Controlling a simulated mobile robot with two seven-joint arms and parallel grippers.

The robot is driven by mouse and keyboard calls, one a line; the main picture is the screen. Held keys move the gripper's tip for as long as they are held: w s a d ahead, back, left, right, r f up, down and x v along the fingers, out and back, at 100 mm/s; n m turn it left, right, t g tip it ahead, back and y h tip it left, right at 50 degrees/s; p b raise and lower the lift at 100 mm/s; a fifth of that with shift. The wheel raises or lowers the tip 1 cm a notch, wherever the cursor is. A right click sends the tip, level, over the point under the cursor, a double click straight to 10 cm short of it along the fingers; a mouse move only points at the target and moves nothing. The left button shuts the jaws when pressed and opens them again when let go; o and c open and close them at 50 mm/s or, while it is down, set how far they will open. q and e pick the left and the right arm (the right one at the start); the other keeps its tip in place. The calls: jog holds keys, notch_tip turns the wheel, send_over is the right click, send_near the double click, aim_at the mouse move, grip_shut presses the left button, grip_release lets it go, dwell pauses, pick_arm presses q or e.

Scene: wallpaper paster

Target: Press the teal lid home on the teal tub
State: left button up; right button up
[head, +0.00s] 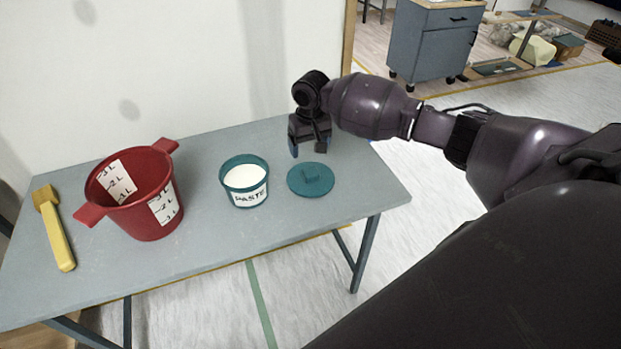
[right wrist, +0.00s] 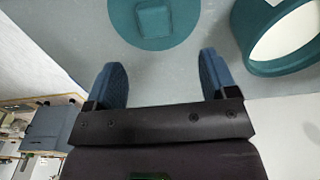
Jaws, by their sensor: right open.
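The teal tub (head: 245,183) stands upright on the table, with white paste inside and a "PASTE" label on its front. Its top is uncovered. The teal lid (head: 311,180) lies flat on the table just right of the tub, apart from it, with a small raised handle in its middle. My right gripper (head: 309,150) is open and empty, pointing down above the table, behind the lid. In the right wrist view, the lid (right wrist: 153,36) shows beyond the open fingers (right wrist: 165,80), and the tub (right wrist: 262,66) is at upper right. My left gripper is not in view.
A red bucket (head: 146,222) with measure marks stands left of the tub. A yellow brush (head: 57,238) lies at the table's left end. The grey table (head: 235,262) has free room in front of the tub and lid. A wall (head: 200,70) rises behind the table.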

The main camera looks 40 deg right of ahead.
jog(key=shift+s+d+m+g, duration=0.25)
jog(key=shift+d+m+g, duration=0.05)
jog(key=shift+d, duration=0.05)
jog(key=b, duration=0.1)
send_over(311, 171)
jog(key=f, duration=0.4)
jog(key=shift+s+f, duration=0.3)
jog(key=shift+s, duration=0.05)
jog(key=shift+f, duration=0.3)
jog(key=shift+w+f, duration=0.1)
jog(key=shift+f, duration=0.3)
jog(key=f, duration=0.1)
jog(key=f+b, duration=0.1)
jog(key=f, duration=0.2)
jog(key=shift+w+a+f, duration=0.1)
jog(key=shift+w+f, duration=0.15)
